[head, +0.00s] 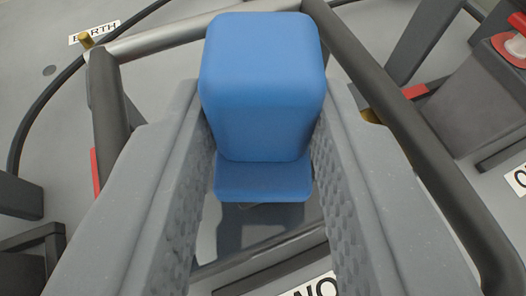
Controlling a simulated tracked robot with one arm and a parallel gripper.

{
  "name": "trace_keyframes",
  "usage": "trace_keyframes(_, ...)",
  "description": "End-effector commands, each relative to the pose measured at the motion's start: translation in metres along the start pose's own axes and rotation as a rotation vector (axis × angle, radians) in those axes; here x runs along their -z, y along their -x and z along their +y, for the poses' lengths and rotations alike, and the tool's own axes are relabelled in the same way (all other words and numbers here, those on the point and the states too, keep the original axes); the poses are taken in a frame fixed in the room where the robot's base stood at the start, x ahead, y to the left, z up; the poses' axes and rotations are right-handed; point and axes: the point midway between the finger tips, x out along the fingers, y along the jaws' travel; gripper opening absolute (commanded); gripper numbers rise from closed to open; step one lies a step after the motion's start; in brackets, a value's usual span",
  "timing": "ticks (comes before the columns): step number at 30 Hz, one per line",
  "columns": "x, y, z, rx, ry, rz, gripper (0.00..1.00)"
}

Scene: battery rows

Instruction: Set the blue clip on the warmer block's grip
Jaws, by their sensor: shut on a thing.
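The blue clip (262,90) is a rounded blue block with a narrower lower step. My gripper (262,150) is shut on it, with one grey textured finger against each side. The clip is held above the floor and hides much of what lies behind it. A grip shows as a frame around my fingers, with a dark bar (410,130) on the right and a pale metal bar (165,38) at the top left. I cannot tell whether the clip touches this frame. No warmer block can be made out for certain.
A label reading "EARTH" (94,33) lies at the upper left, with a black cable (40,103) curving past it. A dark grey box (478,100) with a red part (510,46) stands at the right. Dark blocks (18,197) stand at the left edge. A partly hidden label (311,287) is at the bottom.

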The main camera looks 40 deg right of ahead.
Motion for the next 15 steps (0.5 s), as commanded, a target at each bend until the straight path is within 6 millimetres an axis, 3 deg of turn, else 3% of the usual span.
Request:
trace_keyframes(9,-0.0010,-0.0003,-0.0001,0.000,0.000,0.001,0.04)
trace_keyframes(10,-0.0009,-0.0003,-0.0002,0.000,0.000,0.002,0.32)
trace_keyframes(12,-0.0007,-0.0002,-0.0001,0.000,0.000,0.002,0.48)
trace_keyframes(15,-0.0007,-0.0002,-0.0001,0.000,0.000,0.002,0.48)
